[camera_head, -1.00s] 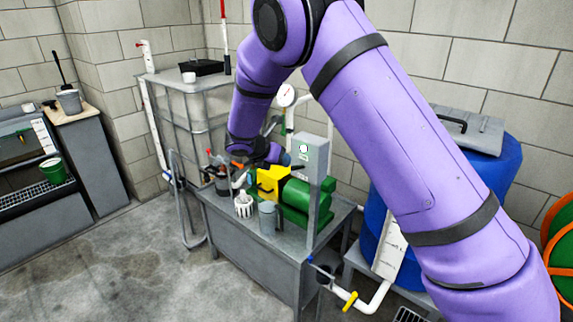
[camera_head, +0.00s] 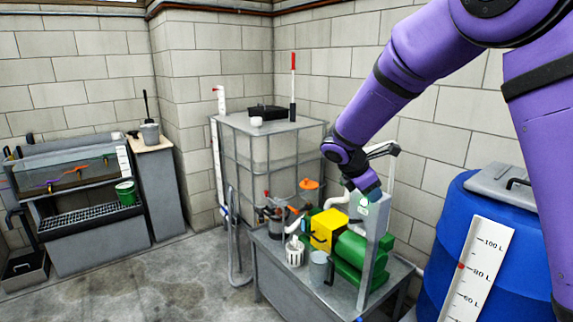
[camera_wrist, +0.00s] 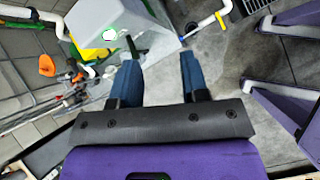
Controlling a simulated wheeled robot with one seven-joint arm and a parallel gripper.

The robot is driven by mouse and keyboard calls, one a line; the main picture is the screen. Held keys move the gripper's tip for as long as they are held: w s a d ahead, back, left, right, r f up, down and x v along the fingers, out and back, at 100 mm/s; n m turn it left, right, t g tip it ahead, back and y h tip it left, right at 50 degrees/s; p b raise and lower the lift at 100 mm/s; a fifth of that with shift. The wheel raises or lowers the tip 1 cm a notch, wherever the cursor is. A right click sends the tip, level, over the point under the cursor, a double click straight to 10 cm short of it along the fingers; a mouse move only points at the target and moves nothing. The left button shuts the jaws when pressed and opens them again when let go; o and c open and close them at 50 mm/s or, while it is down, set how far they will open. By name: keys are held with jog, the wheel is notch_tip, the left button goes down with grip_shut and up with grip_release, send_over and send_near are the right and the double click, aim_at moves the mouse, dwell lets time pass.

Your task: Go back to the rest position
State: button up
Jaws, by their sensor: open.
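My gripper (camera_wrist: 160,80) shows in the wrist view with two blue fingers apart and nothing between them. In the head view my gripper (camera_head: 371,190) is at the end of my purple arm, beside the top of the grey control post (camera_head: 374,240) on the pump bench. Its fingers are small and partly hidden there. In the wrist view the grey box (camera_wrist: 108,25) with a green button lies just beyond the left finger; whether they touch cannot be told.
The metal bench (camera_head: 275,262) carries a yellow and green pump (camera_head: 325,230), a white basket (camera_head: 295,252) and a grey cup (camera_head: 320,268). A caged tank (camera_head: 265,150) stands behind. A blue barrel (camera_head: 450,225) is at the right.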

jog(key=s+d+r+m+y, duration=0.2)
jog(key=s+d+r+m, duration=0.3)
jog(key=s, duration=0.5)
jog(key=s+d+r+m+y, duration=0.2)
jog(key=s+d+r+m, duration=0.1)
jog(key=s+r+m, duration=0.5)
jog(key=s+m+t+y, duration=0.1)
jog(key=s+m, duration=0.6)
jog(key=s, duration=1.2)
jog(key=shift+a+r+t+y, duration=0.2)
jog(key=shift+t+y, duration=0.2)
jog(key=shift+y, duration=0.5)
jog(key=shift+d, duration=0.1)
